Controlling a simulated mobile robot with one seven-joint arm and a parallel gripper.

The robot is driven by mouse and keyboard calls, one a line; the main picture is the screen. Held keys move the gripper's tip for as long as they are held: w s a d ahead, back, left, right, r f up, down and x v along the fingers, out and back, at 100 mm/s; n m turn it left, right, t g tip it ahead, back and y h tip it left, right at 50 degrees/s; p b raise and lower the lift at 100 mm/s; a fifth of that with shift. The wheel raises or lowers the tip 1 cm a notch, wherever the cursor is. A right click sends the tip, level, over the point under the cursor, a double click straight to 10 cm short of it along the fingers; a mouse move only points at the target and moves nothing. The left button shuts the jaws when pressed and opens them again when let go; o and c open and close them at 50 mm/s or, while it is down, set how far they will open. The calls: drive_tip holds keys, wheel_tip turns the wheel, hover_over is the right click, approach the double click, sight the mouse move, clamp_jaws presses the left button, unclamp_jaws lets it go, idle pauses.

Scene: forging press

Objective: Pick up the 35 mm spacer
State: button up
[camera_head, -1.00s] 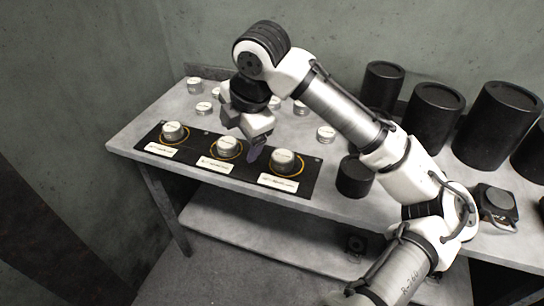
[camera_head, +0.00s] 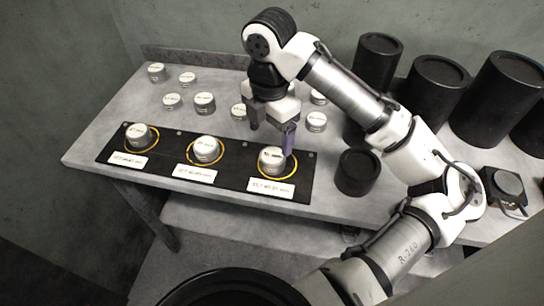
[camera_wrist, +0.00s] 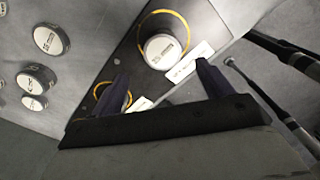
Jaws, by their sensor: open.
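Small silver-grey spacers with pale printed tops stand on the table; the print is too small to tell which is the 35 mm one. Three stand in yellow rings on a black mat (camera_head: 227,181): left (camera_head: 140,136), middle (camera_head: 206,149) and right (camera_head: 271,160). Several loose ones stand behind, among them a near-centre one (camera_head: 204,103) and one right of my gripper (camera_head: 316,121). My gripper (camera_head: 272,128) is open and empty, pointing down just behind the right mat spacer. In the wrist view a ringed spacer (camera_wrist: 160,49) shows beyond the open fingers (camera_wrist: 160,88).
A short black cylinder (camera_head: 357,172) stands right of the mat, and tall black cylinders (camera_head: 436,95) line the back right. A small black device (camera_head: 503,190) sits at the far right. The grey table (camera_head: 90,140) has free room at its left. Walls close in behind and left.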

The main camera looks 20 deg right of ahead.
sight(273, 155)
wheel_tip(273, 155, down, 3)
drive_tip(key=shift+r, duration=0.2)
drive_tip(key=f, duration=0.2)
drive_tip(key=f+p, duration=0.1)
drive_tip(key=f, duration=0.1)
drive_tip(key=shift+s+d, duration=0.2)
drive_tip(key=shift+d, duration=0.05)
drive_tip(key=shift+f, duration=0.6)
drive_tip(key=c, duration=1.6)
drive_tip(key=shift+w, duration=0.1)
drive_tip(key=shift+c, duration=0.4)
drive_tip(key=shift+r, duration=0.2)
